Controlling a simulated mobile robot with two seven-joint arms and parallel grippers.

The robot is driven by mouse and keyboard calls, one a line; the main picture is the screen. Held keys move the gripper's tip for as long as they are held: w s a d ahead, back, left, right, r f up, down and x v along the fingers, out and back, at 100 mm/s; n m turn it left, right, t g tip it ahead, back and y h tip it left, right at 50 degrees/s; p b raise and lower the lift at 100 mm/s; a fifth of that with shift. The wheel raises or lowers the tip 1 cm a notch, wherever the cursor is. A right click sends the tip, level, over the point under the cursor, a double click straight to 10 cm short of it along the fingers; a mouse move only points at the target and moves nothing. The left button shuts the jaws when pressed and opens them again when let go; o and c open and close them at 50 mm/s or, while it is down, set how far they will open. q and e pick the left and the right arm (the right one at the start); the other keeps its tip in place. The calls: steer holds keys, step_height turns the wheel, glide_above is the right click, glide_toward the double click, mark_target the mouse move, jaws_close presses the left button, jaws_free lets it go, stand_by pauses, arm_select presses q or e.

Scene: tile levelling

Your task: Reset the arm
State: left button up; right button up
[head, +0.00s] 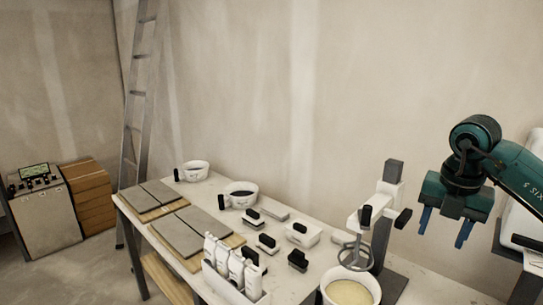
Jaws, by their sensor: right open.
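My right arm comes in from the right edge of the head view. Its teal right gripper (445,230) hangs in the air above the right end of the workbench, with blue fingers pointing down and apart. It is open and nothing is between the fingers. It is to the right of a mixer stand (389,205) and touches nothing that I can see. My left gripper is not in view.
The workbench (310,262) carries grey tiles (180,235) on boards, several black-handled tools (267,243), bowls (196,171), a white rack of bottles (236,285) and a bucket of tan material (349,293). A ladder (137,95) leans behind. Boxes (90,195) stand left.

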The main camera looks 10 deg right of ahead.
steer(key=w+a+f+n+g+y, duration=0.1)
steer(key=a+f+n+y, duration=0.2)
steer(key=a, duration=0.4)
steer(key=w+a+f+n+y, duration=0.1)
steer(key=a+f+y, duration=0.2)
steer(key=a+f, duration=0.4)
steer(key=s+a+m+t+y, duration=0.2)
steer(key=a+t+y, duration=0.1)
steer(key=a+y, duration=0.5)
steer(key=s+a+m+t+y, duration=0.25)
steer(key=a+y, duration=0.35)
steer(key=a, duration=0.5)
steer(key=s+d+f+m+t+h, duration=0.1)
steer(key=d+f+m+t+h, duration=0.35)
steer(key=f+m+h, duration=0.45)
steer(key=s+d+f+m+t+h, duration=0.1)
steer(key=d+f+m+t+h, duration=0.5)
steer(key=m, duration=0.5)
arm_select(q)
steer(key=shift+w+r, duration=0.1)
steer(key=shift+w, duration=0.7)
arm_select(e)
steer(key=s+f+m+g+h, duration=0.1)
steer(key=s+f+m+g, duration=0.2)
steer(key=s+f, duration=0.9)
steer(key=f+g, duration=0.1)
steer(key=g, duration=0.2)
steer(key=shift+a+g, duration=0.25)
steer(key=shift+g, duration=0.15)
